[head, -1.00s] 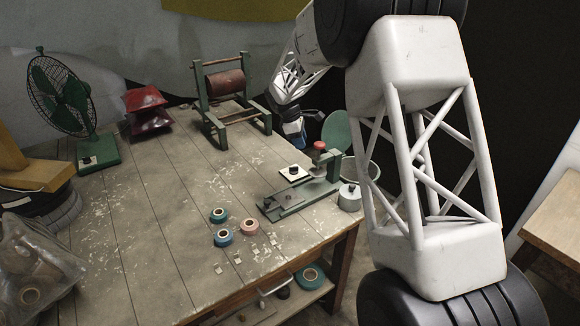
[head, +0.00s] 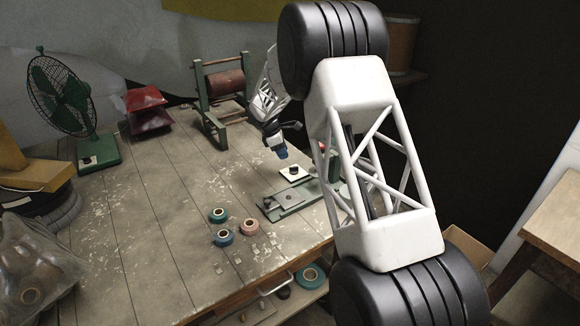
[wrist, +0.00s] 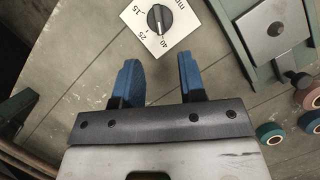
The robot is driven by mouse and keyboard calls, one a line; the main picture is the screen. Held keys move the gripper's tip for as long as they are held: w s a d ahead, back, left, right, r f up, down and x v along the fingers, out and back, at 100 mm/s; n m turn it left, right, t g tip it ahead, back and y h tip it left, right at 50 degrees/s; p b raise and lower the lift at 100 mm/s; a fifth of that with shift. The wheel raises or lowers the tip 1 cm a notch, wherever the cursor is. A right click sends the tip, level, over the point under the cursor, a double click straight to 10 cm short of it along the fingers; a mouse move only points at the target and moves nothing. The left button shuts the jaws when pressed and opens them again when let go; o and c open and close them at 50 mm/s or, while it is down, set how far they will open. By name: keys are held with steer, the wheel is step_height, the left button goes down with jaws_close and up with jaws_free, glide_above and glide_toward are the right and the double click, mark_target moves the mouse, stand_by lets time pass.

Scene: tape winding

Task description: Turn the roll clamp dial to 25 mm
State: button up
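The roll clamp dial is a black round knob (wrist: 158,18) on a white square plate (wrist: 182,24) printed with 15, 25, 40 and mm. The knob's light mark is too small to read surely against the numbers. In the head view the dial (head: 293,170) sits at the right of the bench, beside the green winding fixture (head: 289,203). My gripper (wrist: 159,60) is open and empty, with its two blue fingers apart. The knob lies ahead of the fingertips, roughly in line with the gap. In the head view my gripper (head: 282,154) is above and slightly left of the dial.
Several tape rolls (head: 223,238) lie left of the fixture; they show at the right of the wrist view (wrist: 270,133). A roller stand (head: 222,85) stands behind, a green fan (head: 65,95) at the left. My arm hides the fixture's right part. The bench's left middle is clear.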

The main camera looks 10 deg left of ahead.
mark_target(294, 170)
steer(key=shift+f, duration=0.15)
steer(key=shift+x, duration=3.8)
jaws_close()
